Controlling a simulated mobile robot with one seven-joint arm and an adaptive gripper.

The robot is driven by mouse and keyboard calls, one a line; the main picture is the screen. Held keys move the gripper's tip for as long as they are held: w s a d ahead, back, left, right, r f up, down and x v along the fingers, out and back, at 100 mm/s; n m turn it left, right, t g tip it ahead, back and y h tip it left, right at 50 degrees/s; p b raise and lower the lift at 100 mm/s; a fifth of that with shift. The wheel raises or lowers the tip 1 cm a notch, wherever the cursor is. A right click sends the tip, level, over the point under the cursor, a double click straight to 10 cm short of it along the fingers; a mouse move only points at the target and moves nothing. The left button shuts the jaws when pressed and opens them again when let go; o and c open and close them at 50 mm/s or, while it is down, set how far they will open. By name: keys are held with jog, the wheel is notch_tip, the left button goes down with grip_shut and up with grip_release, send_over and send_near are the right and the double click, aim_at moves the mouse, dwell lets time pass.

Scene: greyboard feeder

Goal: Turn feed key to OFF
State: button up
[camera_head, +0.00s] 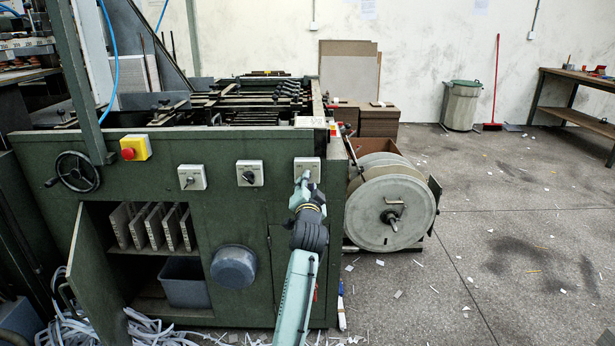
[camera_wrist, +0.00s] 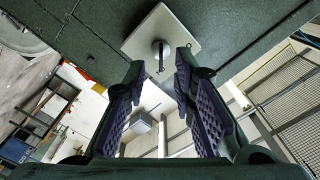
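A pale square switch plate (camera_head: 307,163) sits at the right end of the green machine's front panel. My gripper (camera_head: 303,180) is right in front of it and hides its lower middle. In the wrist view the plate (camera_wrist: 158,32) carries a round metal key switch (camera_wrist: 160,50) with a thin part standing out from its face. My gripper (camera_wrist: 160,78) is open there, with one purple-padded finger on each side of the switch's line. The fingers look empty, and I cannot tell whether they touch the key. The plate's lettering is too small to read.
Two other switch plates, a left one (camera_head: 192,177) and a middle one with a black knob (camera_head: 249,173), and a yellow box with a red button (camera_head: 135,148) are on the same panel. A large reel (camera_head: 390,215) stands right of my arm. The floor at right is mostly open.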

jog(key=shift+w+p, duration=0.35)
jog(key=shift+w, duration=2.05)
jog(key=shift+c, duration=0.3)
grip_shut()
